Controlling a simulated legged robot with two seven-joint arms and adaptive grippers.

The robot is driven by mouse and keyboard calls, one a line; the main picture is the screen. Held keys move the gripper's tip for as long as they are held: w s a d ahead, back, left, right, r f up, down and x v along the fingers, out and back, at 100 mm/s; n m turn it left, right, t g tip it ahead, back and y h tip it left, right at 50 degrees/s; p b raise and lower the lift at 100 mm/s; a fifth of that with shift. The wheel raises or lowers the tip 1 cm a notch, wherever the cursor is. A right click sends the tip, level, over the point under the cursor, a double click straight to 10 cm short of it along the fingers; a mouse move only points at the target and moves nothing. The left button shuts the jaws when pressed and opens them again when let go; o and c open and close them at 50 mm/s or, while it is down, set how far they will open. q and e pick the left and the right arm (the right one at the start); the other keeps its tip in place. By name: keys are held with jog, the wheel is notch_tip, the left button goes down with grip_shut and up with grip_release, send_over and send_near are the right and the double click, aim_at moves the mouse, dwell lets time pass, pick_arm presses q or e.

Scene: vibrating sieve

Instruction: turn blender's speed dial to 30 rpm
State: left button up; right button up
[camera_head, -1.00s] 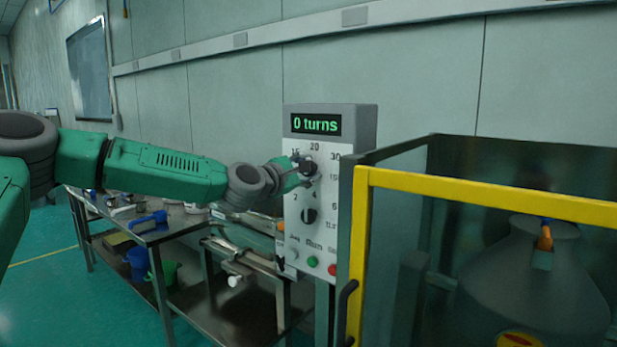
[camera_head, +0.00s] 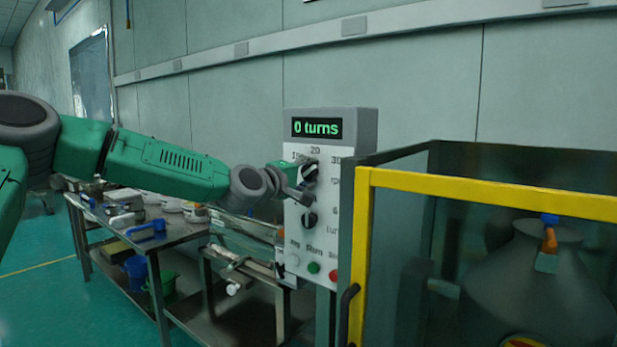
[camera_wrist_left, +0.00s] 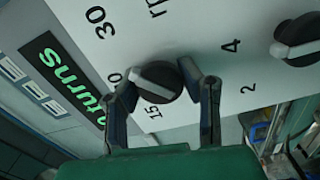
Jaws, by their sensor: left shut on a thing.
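The control box (camera_head: 330,240) has a display reading "0 turns" and two black dials. The upper dial is the speed dial (camera_head: 310,170), with 15, 20 and 30 marked around it. My left gripper (camera_head: 305,187) reaches it from the left. In the left wrist view the speed dial (camera_wrist_left: 158,82) sits between the two fingertips of my left gripper (camera_wrist_left: 166,88), which is shut on it. A white pointer bar crosses the dial; 15 and 30 are readable, and 20 is partly hidden by a finger. My right gripper is not in view.
The lower turns dial (camera_head: 309,219) is just below, also in the wrist view (camera_wrist_left: 300,40). Green (camera_head: 313,268) and red buttons are near the box's bottom. A yellow-framed enclosure (camera_head: 480,187) stands close on the right. A metal table (camera_head: 180,237) with tools is behind my arm.

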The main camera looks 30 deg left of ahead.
pick_arm(q)
jog(key=shift+o, duration=0.2)
jog(key=shift+d+f+m, duration=0.2)
jog(key=shift+f+m, duration=0.2)
jog(key=shift+f, duration=0.1)
jog(key=o, duration=1.2)
jog(key=shift+s, duration=0.1)
jog(key=shift+r, duration=0.2)
jog(key=shift+s+a+r, duration=0.1)
jog(key=shift+s, duration=0.35)
jog(key=s, duration=1.1)
jog(key=shift+a, duration=0.3)
jog(key=shift+w+a, duration=0.1)
